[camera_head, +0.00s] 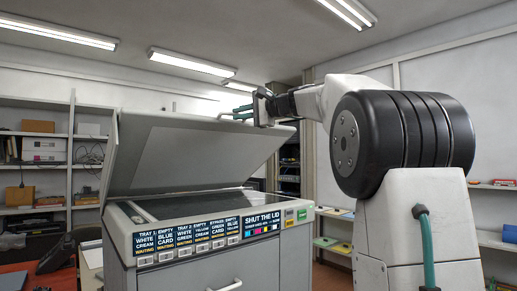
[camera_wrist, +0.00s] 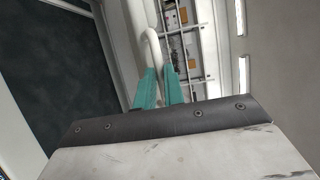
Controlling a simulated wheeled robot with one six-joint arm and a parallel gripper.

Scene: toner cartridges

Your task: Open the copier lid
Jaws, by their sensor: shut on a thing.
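The copier (camera_head: 190,235) stands at the centre left of the head view. Its grey lid (camera_head: 205,150) is tilted up from the body, with a wide gap showing the dark glass bed (camera_head: 165,208). A light bar handle (camera_head: 226,116) is at the lid's raised edge. My gripper (camera_head: 241,112) is at this handle, with its teal fingers closed on it. In the wrist view the pale handle (camera_wrist: 151,48) runs down to between the teal fingertips of my gripper (camera_wrist: 158,74). The exact grip contact is partly hidden.
The copier's front panel (camera_head: 205,240) reads "SHUT THE LID" at right, with tray labels beside it. Shelves (camera_head: 40,150) stand behind at left, and a low shelf (camera_head: 335,215) is at right. A dark chair (camera_head: 58,255) is left of the copier. Above the lid is free air.

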